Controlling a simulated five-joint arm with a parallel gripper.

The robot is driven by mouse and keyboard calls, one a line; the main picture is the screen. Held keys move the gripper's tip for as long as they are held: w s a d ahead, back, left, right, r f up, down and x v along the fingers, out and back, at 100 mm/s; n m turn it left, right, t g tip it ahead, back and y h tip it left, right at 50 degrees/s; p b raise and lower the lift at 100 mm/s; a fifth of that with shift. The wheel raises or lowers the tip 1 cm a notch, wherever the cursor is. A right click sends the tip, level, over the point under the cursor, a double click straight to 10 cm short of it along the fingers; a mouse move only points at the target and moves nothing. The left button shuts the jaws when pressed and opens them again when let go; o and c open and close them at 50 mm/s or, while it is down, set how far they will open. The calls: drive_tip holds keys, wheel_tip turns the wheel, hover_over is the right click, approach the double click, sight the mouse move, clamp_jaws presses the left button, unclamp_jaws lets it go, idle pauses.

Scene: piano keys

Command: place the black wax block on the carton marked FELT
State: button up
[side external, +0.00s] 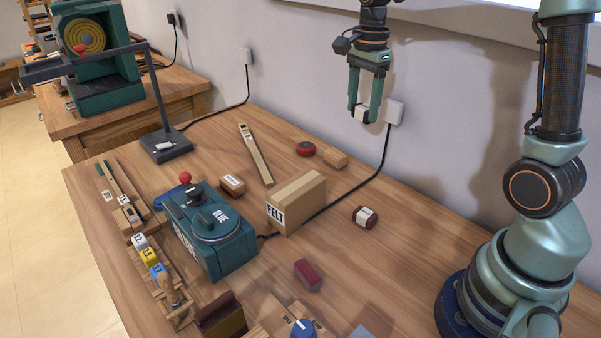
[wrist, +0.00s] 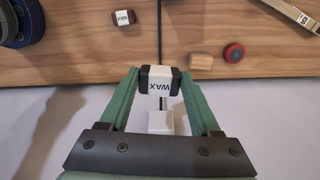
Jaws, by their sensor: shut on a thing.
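My gripper (side external: 364,112) is raised near the wall, beyond and to the right of the carton in the side external view. It is shut on the black wax block (wrist: 144,81), which has a white band reading WAX. In the wrist view the block sits between the two green fingertips, its dark ends against them. In the side external view the block is small and partly hidden by the fingers. The carton marked FELT (side external: 304,200) stands upright on the bench, its top clear. The carton is not in the wrist view.
A dark red round tin (side external: 305,149) and a small wooden block (side external: 335,158) lie behind the carton. A brown labelled piece (side external: 365,216) lies to its right. A teal GLUE machine (side external: 212,232) stands to its left. A black cable (side external: 352,187) runs behind the carton.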

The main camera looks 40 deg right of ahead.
drive_tip(key=w+a+r+n, duration=0.1)
drive_tip(key=w+a+r, duration=0.3)
drive_tip(key=a, duration=0.5)
wheel_tip(320, 180, up, 4)
drive_tip(key=r, duration=0.1)
hover_over(294, 187)
drive_tip(key=shift+n, duration=0.3)
wheel_tip(294, 187, down, 20)
drive_tip(key=shift+r, duration=0.1)
drive_tip(key=o, duration=1.4)
drive_tip(key=shift+c, duration=0.2)
drive_tip(key=shift+d, duration=0.1)
